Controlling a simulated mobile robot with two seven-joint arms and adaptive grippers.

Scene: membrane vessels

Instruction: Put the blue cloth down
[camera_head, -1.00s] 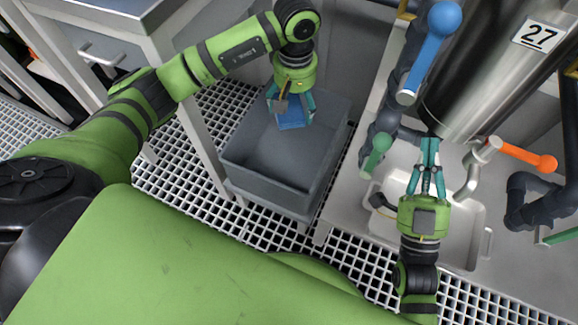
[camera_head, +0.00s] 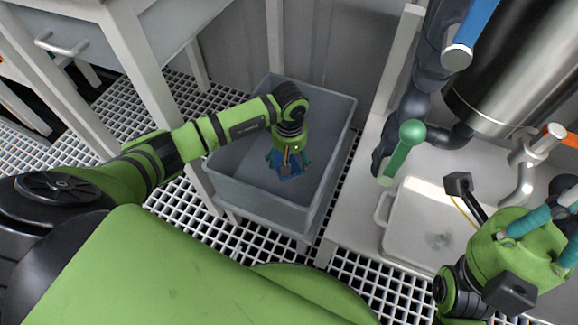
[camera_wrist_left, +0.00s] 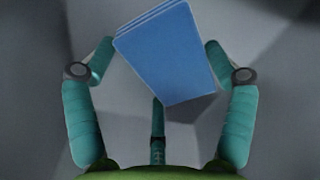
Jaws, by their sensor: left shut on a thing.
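The blue cloth (camera_head: 290,171) is a flat folded stack, held inside the grey bin (camera_head: 232,192) in the head view. In the left wrist view the cloth (camera_wrist_left: 168,55) sits tilted between the fingertips. My left gripper (camera_head: 287,163) reaches down into the bin and is shut on the cloth. I cannot tell whether the cloth touches the bin floor. My right gripper (camera_head: 562,215) is at the right edge of the head view, with its fingertips cut off by the frame.
The bin stands on a low stand above the grated floor (camera_head: 165,208). A white tray (camera_head: 400,248) lies on the bench right of it. A steel vessel (camera_head: 520,85) and green-handled (camera_head: 402,150) and blue-handled (camera_head: 470,30) valves are at the upper right. A grey cabinet (camera_head: 70,35) is left.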

